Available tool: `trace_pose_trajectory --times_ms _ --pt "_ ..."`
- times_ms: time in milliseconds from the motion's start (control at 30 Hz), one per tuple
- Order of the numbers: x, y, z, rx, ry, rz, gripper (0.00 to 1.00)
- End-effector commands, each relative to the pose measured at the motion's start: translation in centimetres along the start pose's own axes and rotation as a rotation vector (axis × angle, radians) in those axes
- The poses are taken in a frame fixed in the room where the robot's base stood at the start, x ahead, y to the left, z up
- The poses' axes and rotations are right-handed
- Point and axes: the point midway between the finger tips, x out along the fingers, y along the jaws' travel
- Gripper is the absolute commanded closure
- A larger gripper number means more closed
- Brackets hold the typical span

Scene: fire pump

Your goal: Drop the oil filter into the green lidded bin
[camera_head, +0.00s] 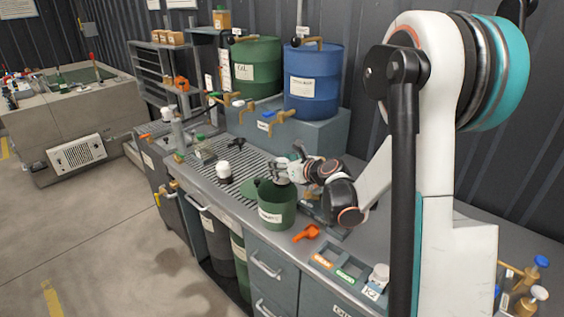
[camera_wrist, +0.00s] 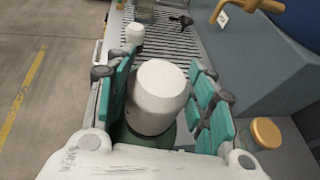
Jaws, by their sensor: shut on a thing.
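The oil filter is the white cylinder (camera_wrist: 160,92) in the wrist view, between the green pads of my gripper (camera_wrist: 160,95). My gripper is shut on it. In the head view my gripper (camera_head: 283,174) is over the mouth of the green bin (camera_head: 277,212), at the middle of the bench. The filter is mostly hidden there by the fingers. The bin's green lid (camera_head: 250,188) appears swung open to the left. In the wrist view a dark green part of the bin shows under the filter. I cannot tell how far the filter reaches into the bin.
An orange object (camera_head: 306,233) lies just right of the bin. Green (camera_head: 256,67) and blue (camera_head: 313,80) drums with brass taps stand behind. Several small bottles are at the lower right.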

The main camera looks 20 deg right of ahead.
Motion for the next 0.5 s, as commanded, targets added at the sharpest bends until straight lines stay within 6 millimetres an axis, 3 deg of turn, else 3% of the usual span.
trace_pose_trajectory --times_ms 133,400,433,500 --pt "0.38 0.01 -1.06 0.000 0.000 0.000 0.81" --pt "0.37 0.01 -1.06 0.000 0.000 0.000 0.81" --pt "0.37 0.01 -1.05 0.000 0.000 0.000 0.44" --pt "0.37 0.01 -1.05 0.000 0.000 0.000 0.28"
